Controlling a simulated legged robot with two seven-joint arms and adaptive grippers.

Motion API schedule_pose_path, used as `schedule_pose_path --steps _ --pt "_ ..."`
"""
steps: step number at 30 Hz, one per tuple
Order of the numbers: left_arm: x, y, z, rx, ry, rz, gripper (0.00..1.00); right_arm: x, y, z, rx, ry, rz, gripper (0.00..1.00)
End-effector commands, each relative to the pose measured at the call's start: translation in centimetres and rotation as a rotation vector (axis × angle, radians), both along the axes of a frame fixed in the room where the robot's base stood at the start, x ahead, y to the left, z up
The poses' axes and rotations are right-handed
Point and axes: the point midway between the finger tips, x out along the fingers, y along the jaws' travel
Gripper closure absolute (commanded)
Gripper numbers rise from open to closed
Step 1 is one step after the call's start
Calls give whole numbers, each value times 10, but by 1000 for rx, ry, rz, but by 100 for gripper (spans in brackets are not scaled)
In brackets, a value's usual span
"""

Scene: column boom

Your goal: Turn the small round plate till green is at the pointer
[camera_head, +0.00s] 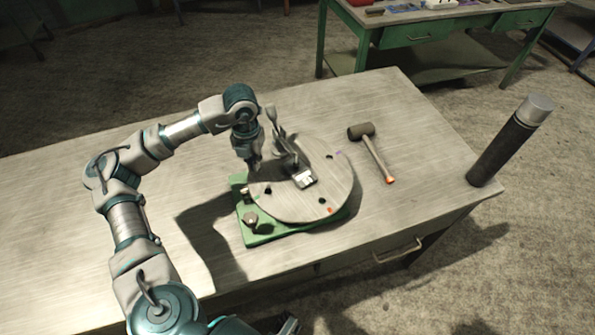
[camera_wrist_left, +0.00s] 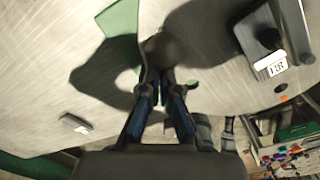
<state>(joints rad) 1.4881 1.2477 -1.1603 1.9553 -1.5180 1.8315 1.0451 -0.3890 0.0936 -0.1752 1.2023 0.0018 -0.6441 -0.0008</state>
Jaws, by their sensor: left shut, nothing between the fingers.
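The round plate (camera_head: 300,205) lies flat on a green base (camera_head: 262,238), with a dark clamp (camera_head: 284,146) and a white-labelled block (camera_head: 304,179) on top. An orange mark (camera_head: 330,211) and a purple mark (camera_head: 338,154) show at its rim. In the left wrist view, a green mark (camera_wrist_left: 192,82) shows near the fingers and the orange mark (camera_wrist_left: 284,98) lies farther right. My left gripper (camera_head: 253,166) is shut and empty, pointing down at the plate's left rim. A dark round knob (camera_wrist_left: 160,48) shows just past its fingertips; contact is unclear. I cannot identify the pointer. My right gripper is not in view.
A mallet (camera_head: 373,152) lies right of the plate on the workbench (camera_head: 420,130). A tall dark cylinder with a grey top (camera_head: 510,139) stands at the right corner. Another green bench (camera_head: 430,30) is behind. The bench's left part is clear.

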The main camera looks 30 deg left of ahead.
Motion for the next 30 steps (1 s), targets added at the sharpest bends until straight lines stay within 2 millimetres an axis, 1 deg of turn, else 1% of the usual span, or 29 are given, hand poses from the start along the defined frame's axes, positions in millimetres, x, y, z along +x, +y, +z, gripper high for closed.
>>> schedule_pose_path --steps 6,19,30 --pt "8 5 -1 1 0 1 100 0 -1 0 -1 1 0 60" --pt "10 6 0 0 -1 1 100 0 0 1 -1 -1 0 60" --pt "24 12 0 1 -2 0 100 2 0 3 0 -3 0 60"
